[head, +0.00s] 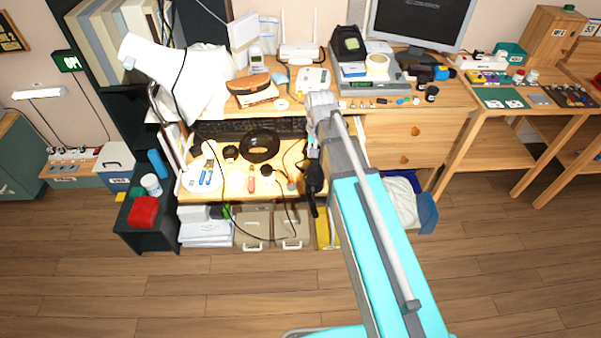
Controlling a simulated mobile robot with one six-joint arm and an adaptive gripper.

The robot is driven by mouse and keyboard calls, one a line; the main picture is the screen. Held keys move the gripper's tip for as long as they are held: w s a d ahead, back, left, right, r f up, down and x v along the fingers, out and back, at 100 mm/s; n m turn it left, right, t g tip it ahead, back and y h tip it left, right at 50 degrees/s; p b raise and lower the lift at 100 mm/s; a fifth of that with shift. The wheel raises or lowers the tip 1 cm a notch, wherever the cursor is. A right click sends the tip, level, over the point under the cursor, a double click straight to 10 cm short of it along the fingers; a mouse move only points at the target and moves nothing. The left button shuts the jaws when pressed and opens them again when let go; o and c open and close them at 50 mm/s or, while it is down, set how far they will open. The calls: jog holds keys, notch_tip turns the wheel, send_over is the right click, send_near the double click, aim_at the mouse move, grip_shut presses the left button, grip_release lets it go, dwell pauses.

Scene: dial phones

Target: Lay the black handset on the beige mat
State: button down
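My arm reaches from the lower right to the desk, and my gripper (314,184) hangs dark at its end, by the right front edge of the lower desk surface. Dark shapes merge there, so I cannot tell its fingers apart, whether they are open, or whether a black handset is between them. No black handset can be picked out for certain elsewhere. The lower surface (232,188) is light beige wood tone; I cannot make out a separate beige mat on it. My arm hides part of the desk's right side.
A black ring-shaped item (260,146), small tools and thin cables lie on the lower surface. A keyboard (235,129) is behind them. A white lamp (160,66) leans in at left. A monitor (422,20) stands behind. Drawers (398,138) are right of my arm. The front floor is clear.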

jog(key=s+f+n+b, duration=0.1)
jog(key=n, duration=0.1)
jog(key=s+a+f+n+b, duration=0.1)
jog(key=n, duration=0.1)
jog(key=shift+a+f+n, duration=0.15)
jog(key=shift+f+n, duration=0.05)
jog(key=shift+n, duration=0.1)
jog(key=shift+s+a+f+n+b, duration=0.25)
jog(key=shift+s+f+n+b, duration=0.1)
jog(key=shift+n, duration=0.55)
jog(key=shift+s+a+f+n+b, duration=0.25)
jog(key=shift+f+n, duration=0.05)
jog(key=shift+n, duration=0.6)
jog(key=b, duration=0.8)
send_near(300, 169)
jog(key=shift+s+d+f, duration=0.2)
jog(key=shift+s+f, duration=0.55)
jog(key=shift+s, duration=0.25)
jog(key=shift+w+a+f+b, duration=0.1)
jog(key=shift+w+f+b, duration=0.4)
jog(key=shift+w, duration=0.05)
jog(key=shift+w+f+b, duration=0.5)
jog(key=shift+f+b, duration=0.2)
jog(key=shift+b, duration=0.05)
jog(key=shift+s+f+b, duration=0.1)
jog(key=shift+f+b, duration=1.2)
